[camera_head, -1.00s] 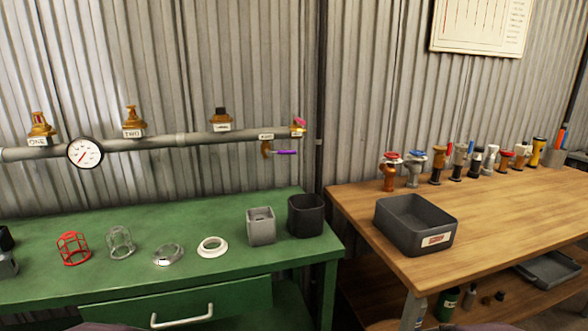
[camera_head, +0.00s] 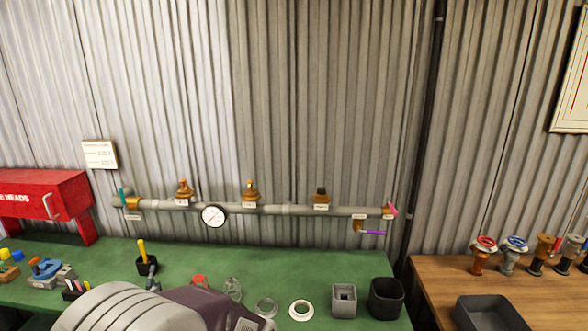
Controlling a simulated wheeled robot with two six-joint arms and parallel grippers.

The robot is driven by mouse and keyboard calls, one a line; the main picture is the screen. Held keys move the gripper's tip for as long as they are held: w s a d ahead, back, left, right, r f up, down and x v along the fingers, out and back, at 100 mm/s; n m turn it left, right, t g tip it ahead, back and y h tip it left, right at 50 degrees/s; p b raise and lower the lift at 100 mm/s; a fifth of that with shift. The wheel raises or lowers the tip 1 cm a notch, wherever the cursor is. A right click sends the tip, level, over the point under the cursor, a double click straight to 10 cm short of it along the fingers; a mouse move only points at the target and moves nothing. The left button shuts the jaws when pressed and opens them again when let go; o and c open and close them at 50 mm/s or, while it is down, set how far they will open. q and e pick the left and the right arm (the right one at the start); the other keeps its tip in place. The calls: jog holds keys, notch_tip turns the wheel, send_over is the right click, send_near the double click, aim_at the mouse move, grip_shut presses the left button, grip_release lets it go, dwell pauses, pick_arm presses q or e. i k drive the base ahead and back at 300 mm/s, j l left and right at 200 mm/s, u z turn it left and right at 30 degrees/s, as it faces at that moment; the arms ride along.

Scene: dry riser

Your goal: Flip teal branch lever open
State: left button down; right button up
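The teal branch lever (camera_head: 122,197) is at the left end of the grey pipe (camera_head: 290,210) on the corrugated wall. It stands up from a brass valve (camera_head: 132,204) and looks roughly upright. A purple lever (camera_head: 373,233) and a pink lever (camera_head: 393,210) are at the pipe's right end. A grey and dark purple part of my arm shows at the bottom of the view, below and right of the teal lever. Neither gripper's fingers show.
A green bench (camera_head: 200,257) runs below the pipe. On it stand a black cup (camera_head: 387,299), a grey square holder (camera_head: 344,300), a white ring (camera_head: 301,310) and tools at left. A red cabinet (camera_head: 45,193) stands left of the teal lever. A round gauge (camera_head: 213,217) sits on the pipe.

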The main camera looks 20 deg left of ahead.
aim_at(121, 194)
jog(key=i+j+u, duration=0.2)
jog(key=j+u, duration=0.15)
jog(key=j, duration=0.2)
jog(key=i+j+u, duration=0.25)
jog(key=j+u, duration=0.15)
jog(key=j, duration=0.15)
jog(key=i+j+u, duration=0.75)
jog(key=k+j, duration=0.05)
